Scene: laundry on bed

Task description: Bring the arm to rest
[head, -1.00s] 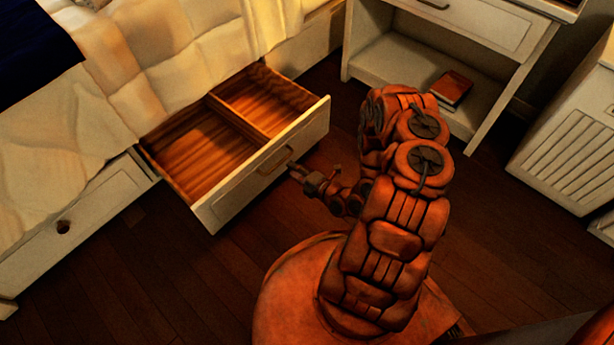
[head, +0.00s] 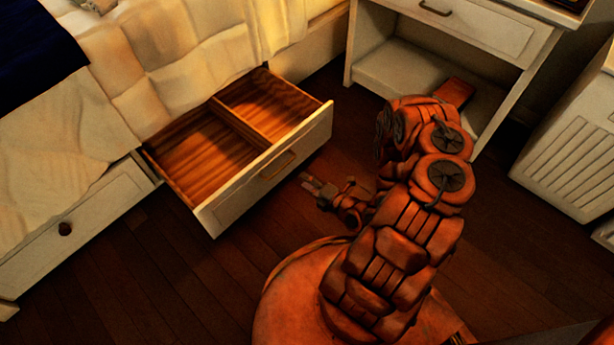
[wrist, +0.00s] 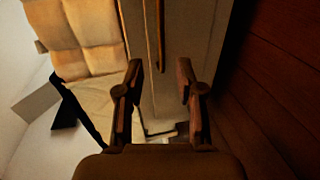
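My gripper (head: 311,184) is in front of the open drawer under the bed, apart from the drawer's front face. In the wrist view my gripper (wrist: 160,75) shows two fingers spread apart with nothing between them. The arm is mine; it is folded above my round base. The drawer (head: 270,168) is pulled out, with two wooden compartments that look empty. Its handle shows on the front, and the drawer front also shows in the wrist view (wrist: 190,35).
The bed (head: 150,70) with a pale quilt and a dark blue cloth (head: 35,55) is at left. A white nightstand (head: 480,30) with a reddish book (head: 456,90) on its shelf stands at the back. A white slatted cabinet (head: 575,160) is at right. Floor at lower left is clear.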

